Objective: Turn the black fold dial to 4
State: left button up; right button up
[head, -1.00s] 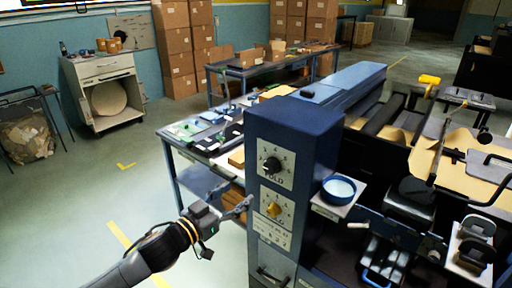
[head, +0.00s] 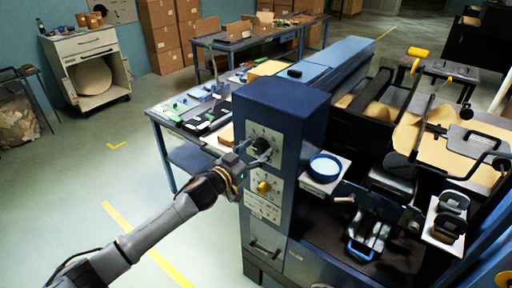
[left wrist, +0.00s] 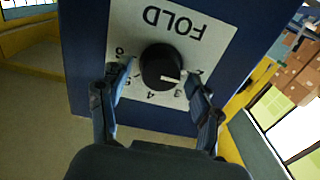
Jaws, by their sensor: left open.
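The black fold dial (head: 261,146) is on the white FOLD plate on the front of the blue machine column. In the left wrist view the dial (left wrist: 160,66) appears upside down, and its white pointer line points to the right and slightly down, toward the low-number side and away from the 4 below the dial. My left gripper (head: 254,155) is open in front of the dial. In the left wrist view its fingers (left wrist: 158,84) stand on either side of the dial's lower part, with gaps visible. My right gripper is not in view.
A yellow dial (head: 264,187) sits just below on the same blue column (head: 285,115), with a drawer-like handle lower down. A blue round dish (head: 326,167) is on a ledge to the right. A work table (head: 175,112) stands behind the column. The floor at left is clear.

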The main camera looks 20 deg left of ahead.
pick_arm(q)
jog(key=c, duration=1.1)
jog(key=shift+c, duration=0.2)
jog(key=m, duration=0.4)
jog(key=shift+d, duration=0.1)
jog(key=m, duration=0.4)
jog(key=shift+m, duration=0.3)
jog(key=m, duration=0.4)
jog(key=shift+d+f+m, duration=0.1)
jog(key=shift+m, duration=0.2)
jog(key=shift+f+m, duration=0.1)
jog(key=shift+m, duration=2.1)
